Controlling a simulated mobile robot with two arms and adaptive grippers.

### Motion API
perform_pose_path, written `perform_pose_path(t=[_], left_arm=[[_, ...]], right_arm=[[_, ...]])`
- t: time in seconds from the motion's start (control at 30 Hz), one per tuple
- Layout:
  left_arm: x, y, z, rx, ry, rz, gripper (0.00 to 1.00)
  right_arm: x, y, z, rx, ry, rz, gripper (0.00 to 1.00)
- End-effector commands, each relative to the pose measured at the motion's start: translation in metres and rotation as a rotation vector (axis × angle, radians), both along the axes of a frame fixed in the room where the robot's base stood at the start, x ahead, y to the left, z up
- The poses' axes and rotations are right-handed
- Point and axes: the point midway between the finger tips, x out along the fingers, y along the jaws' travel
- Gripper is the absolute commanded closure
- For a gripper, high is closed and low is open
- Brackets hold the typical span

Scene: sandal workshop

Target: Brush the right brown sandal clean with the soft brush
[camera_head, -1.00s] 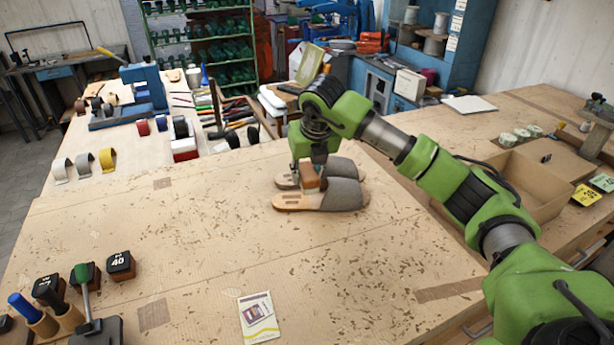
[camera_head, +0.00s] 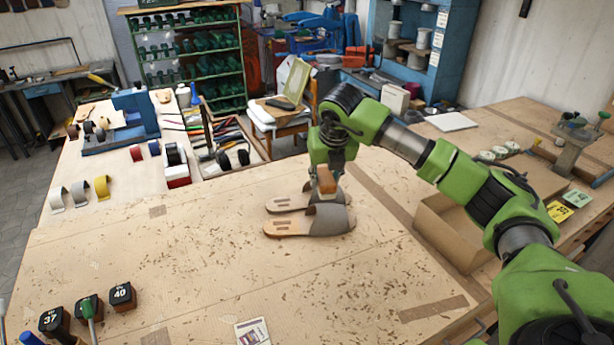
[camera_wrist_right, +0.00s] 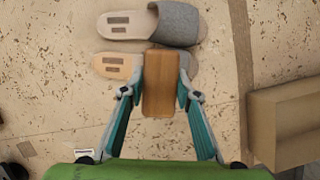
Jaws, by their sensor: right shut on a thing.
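Two sandals lie side by side on the workbench, toes to the right, with tan soles and grey uppers. The nearer sandal (camera_head: 295,223) has the warmer tan footbed; the farther sandal (camera_head: 287,203) looks greyer. In the wrist view, the near sandal (camera_wrist_right: 112,65) is partly hidden under the brush and the far sandal (camera_wrist_right: 125,25) is clear. My right gripper (camera_head: 325,170) is shut on the wooden brush (camera_head: 327,182), whose block also shows between the fingers (camera_wrist_right: 160,83). The brush is over the uppers; its bristles are hidden, so contact is unclear. My left gripper is out of view.
The workbench (camera_head: 200,260) is largely clear in front of the sandals. Black size blocks (camera_head: 122,296) and handled tools stand at the front left. An open cardboard box (camera_head: 455,238) is on the right. A leaflet (camera_head: 252,332) lies at the front edge.

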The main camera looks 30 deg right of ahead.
Motion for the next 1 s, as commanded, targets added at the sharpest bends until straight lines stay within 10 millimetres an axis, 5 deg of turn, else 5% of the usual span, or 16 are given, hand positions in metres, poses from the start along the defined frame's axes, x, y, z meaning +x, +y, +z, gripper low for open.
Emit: perform_pose_path(t=[0.27,1.0], left_arm=[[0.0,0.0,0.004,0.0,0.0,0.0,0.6],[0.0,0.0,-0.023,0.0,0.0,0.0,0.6]], right_arm=[[-0.004,-0.008,-0.001,0.0,-0.001,-0.018,0.92],[-0.004,-0.008,-0.055,0.0,-0.001,-0.019,0.92]])
